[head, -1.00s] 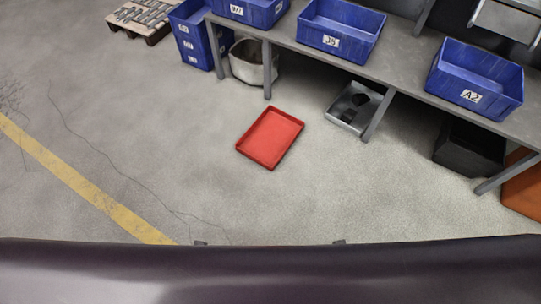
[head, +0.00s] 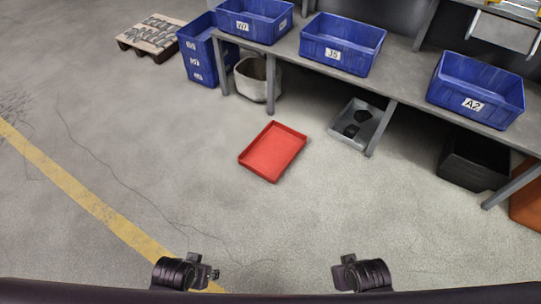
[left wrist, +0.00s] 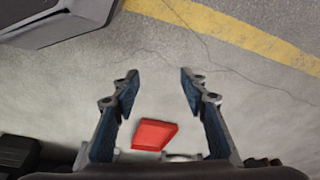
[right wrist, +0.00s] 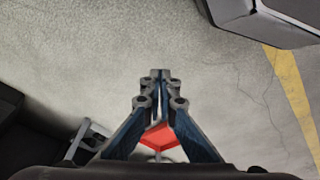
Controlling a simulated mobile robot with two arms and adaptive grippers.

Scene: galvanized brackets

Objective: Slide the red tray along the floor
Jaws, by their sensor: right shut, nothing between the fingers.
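The red tray (head: 272,152) lies flat and empty on the concrete floor, in front of the workbench in the head view. It also shows in the left wrist view (left wrist: 154,134), beyond and below my left gripper (left wrist: 158,80), whose fingers are wide apart with nothing between them. In the right wrist view the red tray (right wrist: 163,138) shows partly behind the fingers of my right gripper (right wrist: 160,76), which are closed together and empty. Both grippers are apart from the tray. In the head view only dark parts of my two arms show at the bottom edge.
A workbench (head: 405,85) carries blue bins, one of them a bin marked A2 (head: 470,108). Under it stand a grey tray (head: 372,139), a white bucket (head: 243,84) and a black crate (head: 452,169). Floor around the tray is clear.

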